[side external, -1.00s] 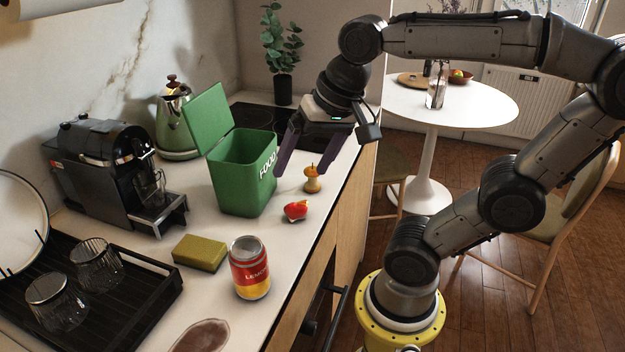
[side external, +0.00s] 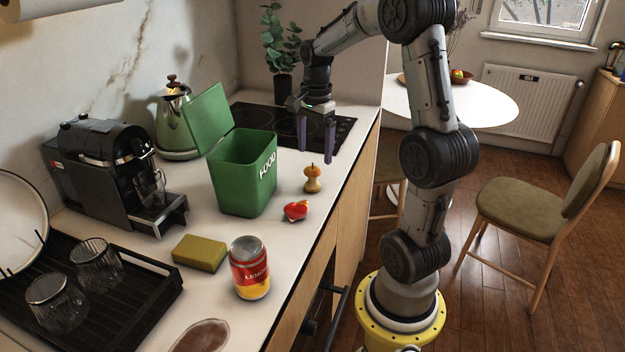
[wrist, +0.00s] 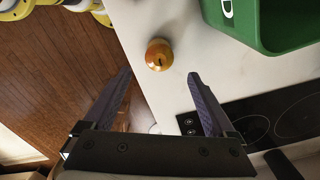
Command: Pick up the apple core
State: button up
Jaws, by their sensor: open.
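The apple core (side external: 312,178), orange-yellow with a narrow bitten middle and a dark stem, stands upright on the white counter, right of the green FOOD bin (side external: 243,185). In the wrist view the apple core (wrist: 159,55) is seen from above, beyond the fingertips and between their lines. My gripper (side external: 315,152) has its two purple fingers pointing down over the near edge of the hob, behind the apple core and apart from it. In the wrist view my gripper (wrist: 160,75) is spread open and empty.
The bin's lid (side external: 207,117) is raised. The black hob (side external: 270,122) is at the back. The counter edge drops off close to the right of the core.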

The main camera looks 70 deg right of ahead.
aim_at(313, 168)
notch_tip(313, 168, down, 3)
jog(key=shift+f, duration=0.1)
jog(key=shift+w+a+f, duration=0.1)
jog(key=shift+a+f, duration=0.1)
jog(key=shift+f, duration=1.15)
jog(key=shift+a+f, duration=0.2)
jog(key=shift+f, duration=1.15)
jog(key=c, duration=1.4)
